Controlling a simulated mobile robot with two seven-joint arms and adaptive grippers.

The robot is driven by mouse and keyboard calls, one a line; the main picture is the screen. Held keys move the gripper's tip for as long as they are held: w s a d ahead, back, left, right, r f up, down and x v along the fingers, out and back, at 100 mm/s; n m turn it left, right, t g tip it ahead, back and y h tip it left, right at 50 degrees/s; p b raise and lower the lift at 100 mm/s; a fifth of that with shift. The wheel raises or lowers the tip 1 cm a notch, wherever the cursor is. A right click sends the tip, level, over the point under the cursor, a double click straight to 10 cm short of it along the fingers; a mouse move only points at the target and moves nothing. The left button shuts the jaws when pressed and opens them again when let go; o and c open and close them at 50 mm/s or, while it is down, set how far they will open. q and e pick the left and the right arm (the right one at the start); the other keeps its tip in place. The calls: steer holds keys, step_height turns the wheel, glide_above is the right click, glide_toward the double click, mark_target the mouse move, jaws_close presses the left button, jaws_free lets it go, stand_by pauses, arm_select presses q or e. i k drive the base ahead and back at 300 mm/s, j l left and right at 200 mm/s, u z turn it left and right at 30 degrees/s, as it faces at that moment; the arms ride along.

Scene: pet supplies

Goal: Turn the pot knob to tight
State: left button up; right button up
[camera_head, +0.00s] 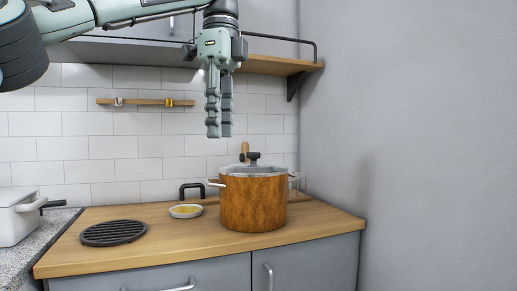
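A brown, rust-patterned pot (253,204) stands upright on the wooden counter. Its lid (253,170) is on, with a dark knob (250,157) on top. Light side handles show at the rim. The knob is small here, and its setting cannot be read. My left gripper (219,136) hangs from the upper left with its fingers pointing down. In the picture it is above and slightly left of the knob, clearly apart from it. Its fingers appear side by side and overlap from this angle, so their opening cannot be judged. Nothing shows between them. My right gripper is not in view.
A small dish (186,211) with yellowish contents sits left of the pot. A black round grate (113,232) lies further left on the counter (180,250). A white lidded pot (15,217) is at the far left. A shelf (280,66) hangs above, and a grey wall closes the right.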

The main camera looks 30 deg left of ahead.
mark_target(253, 156)
steer(key=i+j, duration=0.25)
steer(key=i, duration=0.2)
steer(key=i+j, duration=0.25)
steer(key=i, duration=0.2)
steer(key=i+j, duration=0.25)
steer(key=i, duration=0.2)
